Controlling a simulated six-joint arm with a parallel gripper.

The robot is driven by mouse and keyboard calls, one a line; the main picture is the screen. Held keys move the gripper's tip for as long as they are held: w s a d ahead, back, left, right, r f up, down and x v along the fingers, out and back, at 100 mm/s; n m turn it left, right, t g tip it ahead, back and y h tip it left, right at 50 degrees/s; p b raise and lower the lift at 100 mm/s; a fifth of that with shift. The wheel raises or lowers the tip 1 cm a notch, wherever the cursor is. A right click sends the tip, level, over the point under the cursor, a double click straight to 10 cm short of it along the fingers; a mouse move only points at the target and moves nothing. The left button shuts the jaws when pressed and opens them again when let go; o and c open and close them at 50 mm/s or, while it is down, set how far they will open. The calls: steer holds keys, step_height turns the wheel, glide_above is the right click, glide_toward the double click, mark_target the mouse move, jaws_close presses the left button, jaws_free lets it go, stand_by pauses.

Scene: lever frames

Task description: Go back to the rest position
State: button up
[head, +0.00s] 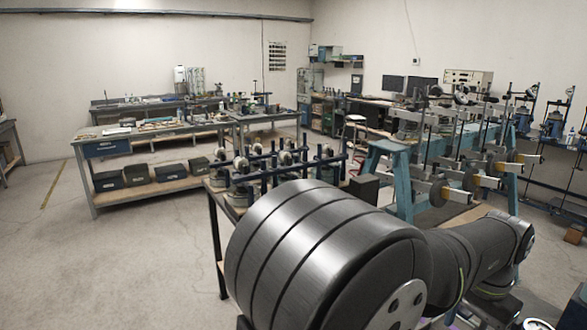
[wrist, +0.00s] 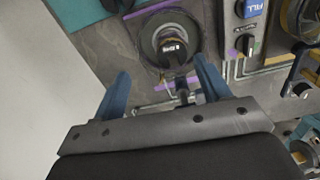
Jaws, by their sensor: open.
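My gripper (wrist: 163,88) shows in the wrist view with its two blue fingers spread apart and nothing held between them. Beyond the fingertips is a round black knob (wrist: 172,48) on a dark ring, set on a grey panel. I cannot tell whether the fingers touch anything; they look apart from the knob. In the head view my arm fills the lower right, and my gripper is not visible there.
The head view shows a bench with several lever frames (head: 285,160), a blue stand (head: 385,165) and a long workbench (head: 150,135). Open floor (head: 140,240) lies at left.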

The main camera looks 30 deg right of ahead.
steer(key=s+a+f, duration=0.2)
steer(key=s+a, duration=0.3)
steer(key=a, duration=0.4)
steer(key=shift+f, duration=0.15)
